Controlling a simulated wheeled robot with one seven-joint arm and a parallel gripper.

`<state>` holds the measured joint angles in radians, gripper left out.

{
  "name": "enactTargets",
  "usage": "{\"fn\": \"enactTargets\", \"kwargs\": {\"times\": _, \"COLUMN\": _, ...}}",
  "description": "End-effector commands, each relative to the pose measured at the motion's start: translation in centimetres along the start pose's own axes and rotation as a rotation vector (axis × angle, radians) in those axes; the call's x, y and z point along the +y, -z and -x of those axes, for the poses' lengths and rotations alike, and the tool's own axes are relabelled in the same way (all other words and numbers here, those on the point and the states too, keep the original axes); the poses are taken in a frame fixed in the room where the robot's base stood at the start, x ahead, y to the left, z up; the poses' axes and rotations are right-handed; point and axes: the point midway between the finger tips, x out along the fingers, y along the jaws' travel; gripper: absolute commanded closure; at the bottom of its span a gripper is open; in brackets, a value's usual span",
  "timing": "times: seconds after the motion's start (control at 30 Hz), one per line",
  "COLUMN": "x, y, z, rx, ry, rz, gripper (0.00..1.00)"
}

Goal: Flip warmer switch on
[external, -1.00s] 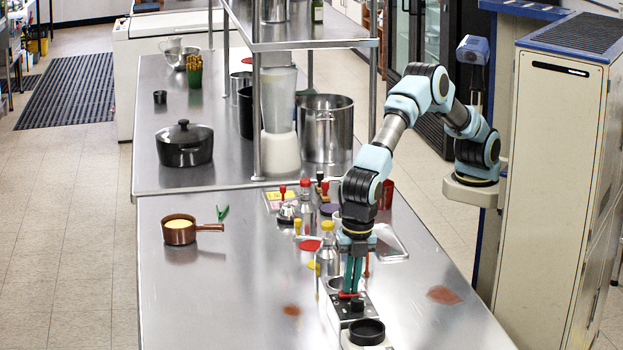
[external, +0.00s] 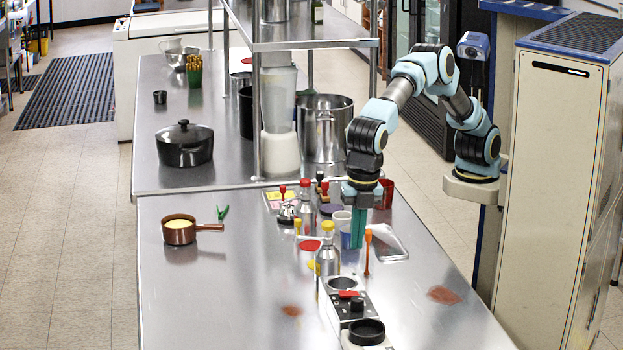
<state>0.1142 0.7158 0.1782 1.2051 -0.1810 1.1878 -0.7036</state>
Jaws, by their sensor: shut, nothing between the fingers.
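The warmer (external: 333,304) is a low light-coloured box with a dark top, near the front of the steel counter. Its red switch (external: 348,294) lies on the top, between a round metal well (external: 342,283) and a black knob (external: 357,305). Which way the switch is tipped is too small to tell. My gripper (external: 358,246) points down with its teal fingers shut and empty. It is above and behind the warmer, apart from the switch.
Sauce bottles (external: 327,258) stand just left of my gripper, and an orange upright stick (external: 367,252) is just right of it. A metal tray (external: 390,243) lies behind. A brown saucepan (external: 179,230) sits at left. The counter's left front is mostly clear.

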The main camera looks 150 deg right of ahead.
Motion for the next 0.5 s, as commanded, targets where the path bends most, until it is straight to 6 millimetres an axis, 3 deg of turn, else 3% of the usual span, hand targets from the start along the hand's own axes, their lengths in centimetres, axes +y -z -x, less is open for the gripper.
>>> {"fn": "enactTargets", "kwargs": {"times": 0.2, "x": 0.0, "y": 0.0, "z": 2.4, "rx": 0.002, "ry": -0.001, "rz": -0.001, "gripper": 1.00}}
{"fn": "enactTargets", "kwargs": {"times": 0.5, "x": 0.0, "y": 0.0, "z": 2.9, "rx": 0.000, "ry": 0.000, "rz": 0.000, "gripper": 1.00}}
